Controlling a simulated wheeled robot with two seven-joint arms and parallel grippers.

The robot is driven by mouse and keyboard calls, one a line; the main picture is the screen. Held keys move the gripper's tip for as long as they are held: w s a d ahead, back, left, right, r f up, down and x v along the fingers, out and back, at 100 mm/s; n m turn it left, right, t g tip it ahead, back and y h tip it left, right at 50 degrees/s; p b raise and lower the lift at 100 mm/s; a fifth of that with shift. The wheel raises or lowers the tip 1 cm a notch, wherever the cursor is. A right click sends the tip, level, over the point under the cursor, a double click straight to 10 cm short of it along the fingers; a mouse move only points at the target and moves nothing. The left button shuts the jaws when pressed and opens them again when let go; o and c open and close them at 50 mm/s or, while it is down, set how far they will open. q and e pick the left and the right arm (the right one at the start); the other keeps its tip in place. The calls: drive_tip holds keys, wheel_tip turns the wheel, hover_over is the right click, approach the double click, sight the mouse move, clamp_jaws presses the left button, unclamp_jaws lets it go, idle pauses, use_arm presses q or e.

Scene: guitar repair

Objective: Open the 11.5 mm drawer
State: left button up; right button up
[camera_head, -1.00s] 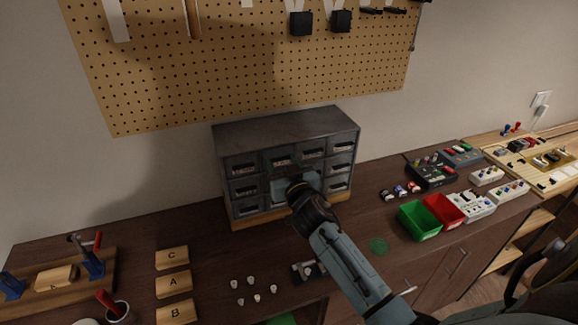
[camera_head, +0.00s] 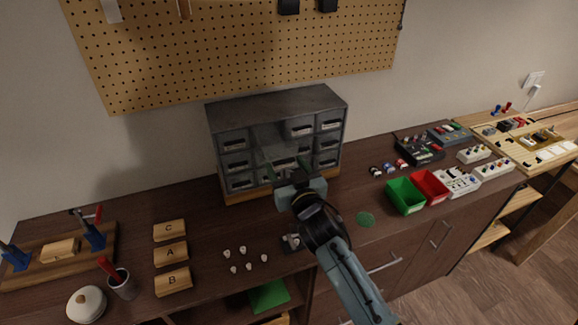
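The grey drawer cabinet (camera_head: 279,101) stands against the wall at the back of the bench, with several small labelled drawers. The labels are too small to read, so I cannot tell which one is 11.5 mm. In the second column, a drawer (camera_head: 268,138) from the top row appears to stick out from the cabinet, and a pale label shows lower, at my gripper. My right gripper (camera_head: 286,170) is at the front of this drawer, its dark fingers on either side of the label. Their grip is too dark and small to judge. My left gripper is not in view.
Wooden blocks marked C, A and B (camera_head: 171,253) and several white knobs (camera_head: 243,253) lie in front on the left. A green bin (camera_head: 405,196) and a red bin (camera_head: 430,186) stand to the right. A pegboard (camera_head: 240,50) hangs behind.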

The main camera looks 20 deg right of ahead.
drive_tip(key=shift+o, duration=0.8)
drive_tip(key=shift+s, duration=0.1)
drive_tip(key=s+b, duration=0.1)
drive_tip(key=s, duration=1.2)
drive_tip(key=shift+s+d, duration=0.2)
